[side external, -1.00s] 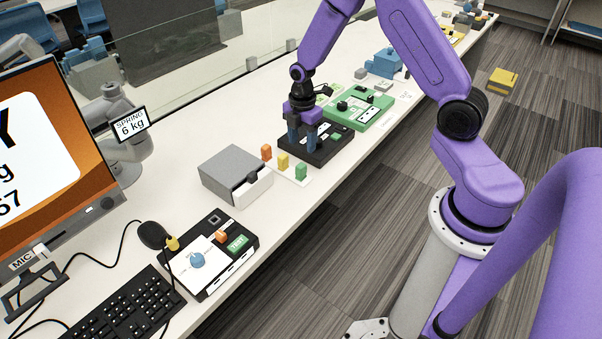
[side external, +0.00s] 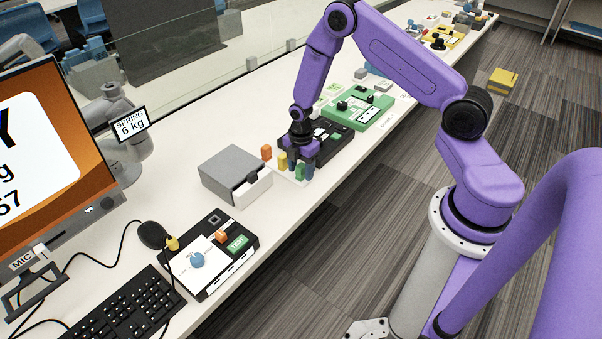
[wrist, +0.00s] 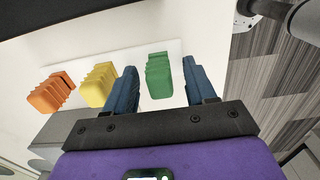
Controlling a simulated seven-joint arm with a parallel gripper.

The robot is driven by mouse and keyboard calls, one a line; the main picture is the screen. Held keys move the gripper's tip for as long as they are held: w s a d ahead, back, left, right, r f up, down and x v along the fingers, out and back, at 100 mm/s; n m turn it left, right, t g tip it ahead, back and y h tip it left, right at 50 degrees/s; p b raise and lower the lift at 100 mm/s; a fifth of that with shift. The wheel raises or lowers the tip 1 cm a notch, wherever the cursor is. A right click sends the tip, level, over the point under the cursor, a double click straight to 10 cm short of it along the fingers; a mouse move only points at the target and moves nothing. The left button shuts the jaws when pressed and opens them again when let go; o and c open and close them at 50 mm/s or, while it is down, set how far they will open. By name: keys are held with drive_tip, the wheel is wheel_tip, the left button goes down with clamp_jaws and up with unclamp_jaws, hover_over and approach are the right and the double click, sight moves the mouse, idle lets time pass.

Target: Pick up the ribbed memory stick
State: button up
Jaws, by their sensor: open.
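Three small sticks stand in a row on a white card: orange (wrist: 50,92), yellow (wrist: 98,85) and green (wrist: 158,76). I cannot tell for certain which one the task calls ribbed. My gripper (wrist: 159,68) is open, pointing down, with one blue finger on each side of the green stick in the wrist view. Gaps show between the fingers and the stick. In the side view the gripper partly covers the green stick (side external: 300,172).
A grey box (side external: 232,172) with a black knob stands left of the card. A black panel (side external: 335,137) and a green panel (side external: 372,115) lie behind my gripper. A black tester (side external: 238,262) sits nearer the keyboard (side external: 125,308). The table's front edge is close by.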

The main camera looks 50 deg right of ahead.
sight(301, 165)
drive_tip(key=shift+f, duration=0.15)
clamp_jaws()
drive_tip(key=shift+r, duration=0.6)
wheel_tip(301, 165, up, 2)
drive_tip(key=shift+r, duration=0.1)
drive_tip(key=s+a+r, duration=0.2)
drive_tip(key=s+r, duration=0.7)
drive_tip(key=s, duration=0.5)
drive_tip(key=shift+r, duration=0.3)
